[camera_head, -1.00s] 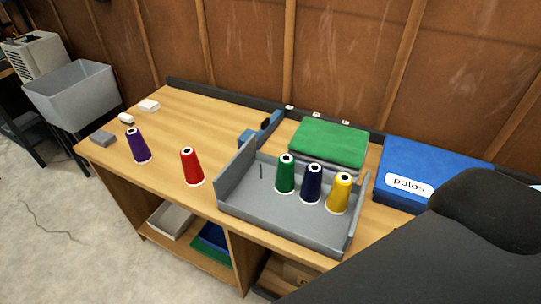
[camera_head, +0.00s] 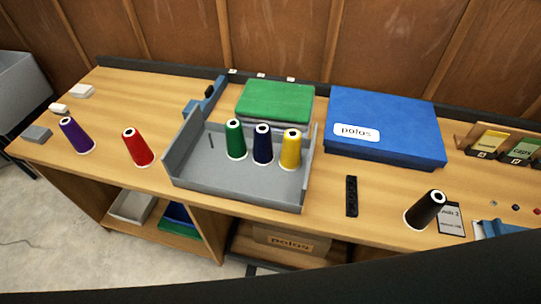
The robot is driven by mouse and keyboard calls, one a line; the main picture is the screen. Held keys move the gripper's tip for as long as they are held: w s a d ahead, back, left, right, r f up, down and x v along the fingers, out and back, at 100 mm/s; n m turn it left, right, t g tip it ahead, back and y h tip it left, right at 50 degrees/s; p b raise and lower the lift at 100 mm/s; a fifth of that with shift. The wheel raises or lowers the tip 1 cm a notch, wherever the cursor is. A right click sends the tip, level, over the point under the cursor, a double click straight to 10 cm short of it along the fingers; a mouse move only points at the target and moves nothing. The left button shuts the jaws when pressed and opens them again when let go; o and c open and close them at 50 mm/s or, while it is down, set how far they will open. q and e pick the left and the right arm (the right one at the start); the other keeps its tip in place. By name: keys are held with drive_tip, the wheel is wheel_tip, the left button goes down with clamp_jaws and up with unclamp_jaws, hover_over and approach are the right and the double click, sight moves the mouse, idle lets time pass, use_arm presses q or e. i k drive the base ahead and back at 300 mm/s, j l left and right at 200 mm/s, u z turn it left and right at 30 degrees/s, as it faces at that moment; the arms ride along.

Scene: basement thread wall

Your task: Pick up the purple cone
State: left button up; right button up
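The purple cone (camera_head: 76,136) stands upright on the left part of the wooden workbench (camera_head: 110,175), near its front edge. A red cone (camera_head: 137,147) stands to its right, apart from it. Neither gripper shows in the head view. A dark, smooth shape crosses the bottom of the view and hides the area nearest to me. Nothing touches the purple cone.
A grey tray (camera_head: 235,187) holds green (camera_head: 235,140), navy (camera_head: 262,145) and yellow (camera_head: 291,150) cones. A black cone (camera_head: 426,210) stands at the right. A grey block (camera_head: 36,134) and white pieces lie left of the purple cone. A blue box (camera_head: 385,125) stands at the back.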

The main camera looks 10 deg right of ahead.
sight(83, 144)
drive_tip(key=u, duration=1.25)
drive_tip(key=i+j, duration=1)
drive_tip(key=z, duration=0.85)
